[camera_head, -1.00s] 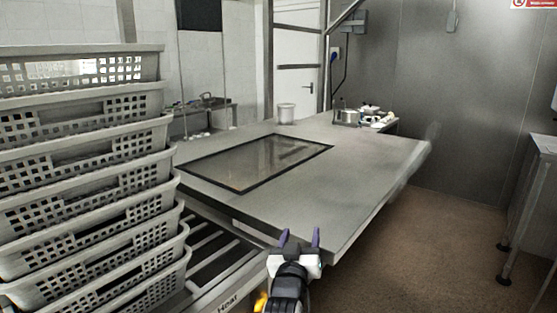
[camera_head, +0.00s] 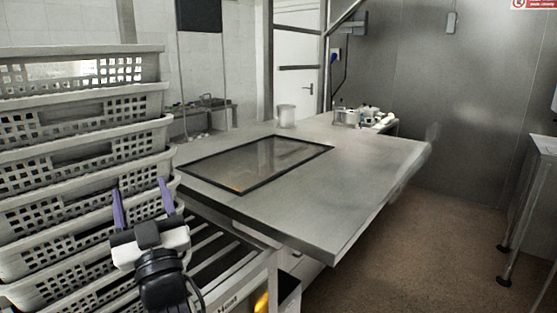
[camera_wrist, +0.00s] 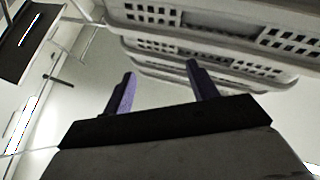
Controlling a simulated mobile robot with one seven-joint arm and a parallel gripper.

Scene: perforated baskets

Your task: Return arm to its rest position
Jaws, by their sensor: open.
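My gripper (camera_head: 142,205) is at the lower left of the head view, in front of the stacked baskets. Its two purple fingers point up, stand apart and hold nothing. In the wrist view my gripper (camera_wrist: 160,85) also shows its fingers spread, with empty space between them. The perforated grey baskets (camera_head: 75,125) form a tall stack at the left of the head view, and my gripper hides part of the lower ones. Basket undersides and rims (camera_wrist: 215,50) fill the upper right of the wrist view. I cannot tell the exact gap between fingers and baskets.
A steel table (camera_head: 340,185) with a dark-framed panel (camera_head: 250,163) fills the middle. A roller conveyor (camera_head: 215,250) runs beside the stack. A pot (camera_head: 286,115) stands at the table's far edge. Open brown floor (camera_head: 440,255) lies to the right, before another metal table (camera_head: 545,145).

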